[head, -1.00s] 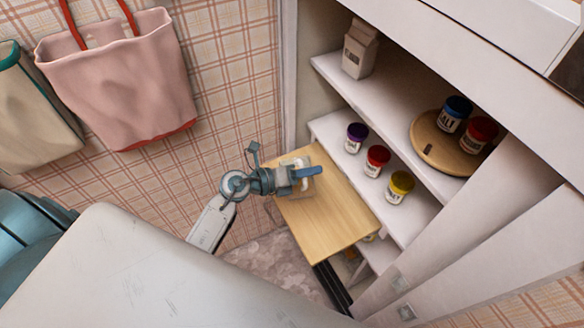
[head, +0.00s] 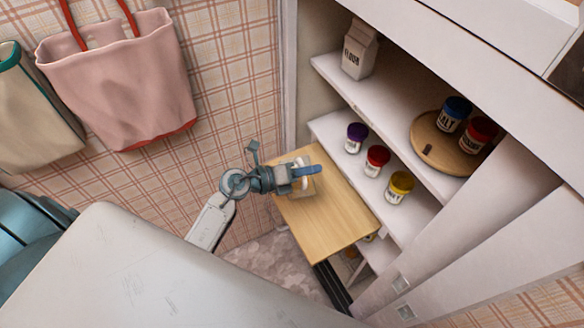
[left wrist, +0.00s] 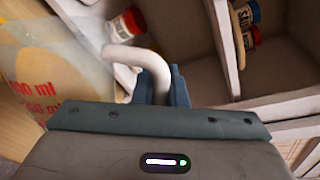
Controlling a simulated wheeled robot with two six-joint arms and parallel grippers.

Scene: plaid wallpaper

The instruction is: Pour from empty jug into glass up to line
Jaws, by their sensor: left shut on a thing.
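My left gripper (head: 306,173) is over the pale wooden pull-out board (head: 335,215) in the head view. In the left wrist view its fingers (left wrist: 163,85) are shut on the curved cream handle (left wrist: 138,54) of a jug. The clear wall of the jug (left wrist: 45,75), with red "ml" markings, shows left of the fingers, and the wood shows through it. I cannot make out any liquid in it. In the head view the jug is mostly lost behind the gripper. No glass can be made out. My right gripper is not in view.
Purple (head: 356,137), red (head: 376,160) and yellow-lidded (head: 399,187) jars stand on the shelf right of the board. A round wooden tray (head: 425,140) with two jars and a flour carton (head: 359,48) are above. A pink bag (head: 120,85) hangs on the left wall.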

